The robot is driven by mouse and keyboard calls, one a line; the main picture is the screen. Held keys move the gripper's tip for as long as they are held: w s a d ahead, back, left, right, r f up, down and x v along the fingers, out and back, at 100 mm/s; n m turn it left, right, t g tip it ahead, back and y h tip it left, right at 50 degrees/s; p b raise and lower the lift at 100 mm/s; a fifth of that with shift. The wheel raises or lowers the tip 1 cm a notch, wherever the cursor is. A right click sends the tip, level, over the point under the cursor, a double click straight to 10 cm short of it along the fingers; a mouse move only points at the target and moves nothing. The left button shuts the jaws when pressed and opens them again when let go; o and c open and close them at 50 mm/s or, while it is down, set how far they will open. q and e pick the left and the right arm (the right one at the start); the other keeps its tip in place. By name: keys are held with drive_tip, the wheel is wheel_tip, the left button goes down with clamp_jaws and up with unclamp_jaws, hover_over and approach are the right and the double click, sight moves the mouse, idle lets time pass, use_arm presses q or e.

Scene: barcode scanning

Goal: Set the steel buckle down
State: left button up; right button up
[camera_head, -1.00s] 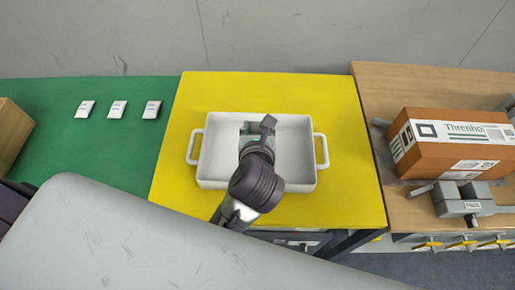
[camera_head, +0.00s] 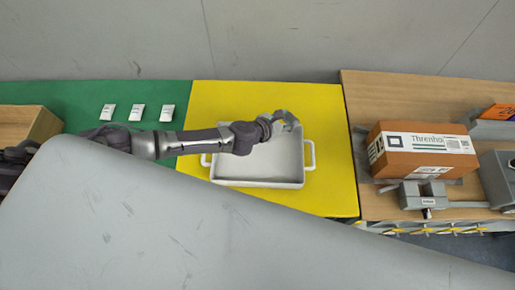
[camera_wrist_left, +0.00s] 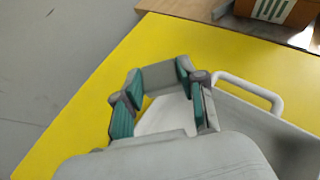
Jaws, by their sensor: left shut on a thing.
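My left gripper (camera_head: 288,121) reaches in from the left over the far right part of the white tray (camera_head: 258,184). In the left wrist view the gripper's teal finger pads (camera_wrist_left: 160,82) are closed on a grey piece, the steel buckle (camera_wrist_left: 158,79). The buckle is over the tray's far edge region; whether it touches the tray cannot be told. The tray's handle (camera_wrist_left: 262,88) shows to the right of the fingers. My right gripper is not in view.
The tray stands on a yellow mat (camera_head: 335,120). A brown box (camera_head: 425,158) and a grey clamp-like device (camera_head: 425,195) sit on the wooden table to the right. Several white labels (camera_head: 137,112) lie on the green surface at left. The tray's visible floor looks empty.

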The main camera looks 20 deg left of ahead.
use_arm(q)
drive_tip(key=b, duration=0.2)
hover_over(256, 151)
wheel_tip(256, 151, down, 7)
drive_tip(key=shift+r, duration=0.2)
drive_tip(key=shift+f+b, duration=1.35)
drive_tip(key=shift+f, duration=0.65)
drive_tip(key=shift+f, duration=0.2)
drive_tip(key=o, duration=1.1)
drive_tip(key=shift+r, duration=0.15)
